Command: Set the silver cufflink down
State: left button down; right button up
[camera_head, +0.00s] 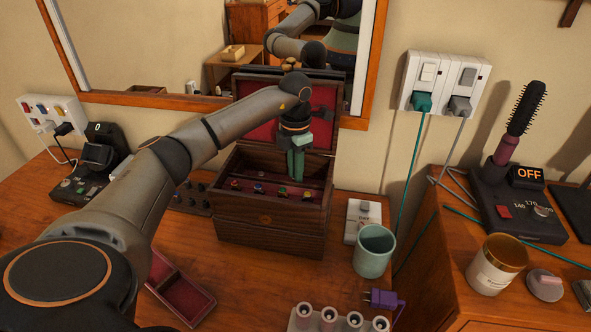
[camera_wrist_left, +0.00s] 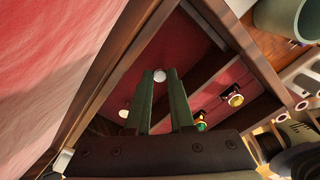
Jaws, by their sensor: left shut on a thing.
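The open dark wooden jewellery box (camera_head: 270,220) has a red lining and a raised lid. My left gripper (camera_head: 296,172) reaches down into it, over the right part of its red compartments. In the left wrist view, my left gripper (camera_wrist_left: 160,82) has its green fingers close together, with the small round silver cufflink (camera_wrist_left: 159,75) at their tips. Whether the cufflink touches the lining is unclear. Several coloured cufflinks (camera_head: 258,190) sit in a row in the box; a gold one (camera_wrist_left: 234,97) shows in the wrist view. My right gripper is not in view.
A green cup (camera_head: 374,251) and a white device (camera_head: 363,219) stand right of the box. A small red-lined tray (camera_head: 180,288) lies in front at left. A white holder with several round openings (camera_head: 340,319) is at the front. A mirror (camera_head: 180,50) stands behind.

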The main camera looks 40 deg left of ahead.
pick_arm(q)
jog(key=shift+f, duration=0.15)
jog(key=shift+f, duration=0.1)
jog(key=c, duration=0.8)
grip_release()
notch_tip(320, 180, up, 13)
jog(key=shift+f, duration=0.2)
